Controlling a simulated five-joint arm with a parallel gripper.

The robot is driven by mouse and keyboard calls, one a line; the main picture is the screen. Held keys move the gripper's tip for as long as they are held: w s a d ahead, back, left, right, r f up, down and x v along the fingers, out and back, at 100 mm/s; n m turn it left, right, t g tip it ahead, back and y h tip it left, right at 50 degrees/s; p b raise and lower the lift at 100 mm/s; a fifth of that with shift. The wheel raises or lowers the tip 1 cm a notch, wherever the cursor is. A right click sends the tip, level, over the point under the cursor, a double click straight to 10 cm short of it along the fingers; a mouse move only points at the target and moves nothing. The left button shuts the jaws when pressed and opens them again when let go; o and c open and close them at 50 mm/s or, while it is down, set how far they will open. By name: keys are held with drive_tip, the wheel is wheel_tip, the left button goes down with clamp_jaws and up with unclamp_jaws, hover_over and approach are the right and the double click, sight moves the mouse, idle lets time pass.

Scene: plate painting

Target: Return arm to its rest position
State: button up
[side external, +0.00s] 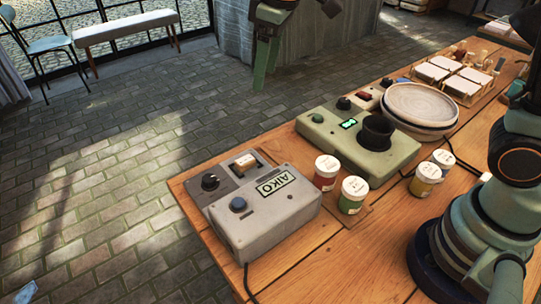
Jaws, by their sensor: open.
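My gripper (267,66) is at the top of the side external view, with its green fingers pointing down. It is open, with nothing visible between the fingers. It appears well above and away from the things on the wooden table (350,245). My arm's base stands on the table at the right, and the links between it and the gripper are mostly out of frame.
A grey box labelled AIKO (265,215) stands at the table's left end. Paint jars with white lids, including a red one (326,178), a green one (352,200) and a yellow one (425,183), stand mid-table. White blocks (433,72) sit at the back right. Cables cross the tabletop.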

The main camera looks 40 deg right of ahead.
drive_tip(key=s+d+m+t, duration=0.3)
drive_tip(key=s+d+m, duration=0.3)
drive_tip(key=s+d, duration=0.7)
drive_tip(key=shift+s+d+f+m+h, duration=0.15)
drive_tip(key=shift+d+f+m+h, duration=0.15)
drive_tip(key=shift+h, duration=0.1)
drive_tip(key=shift+r, duration=0.1)
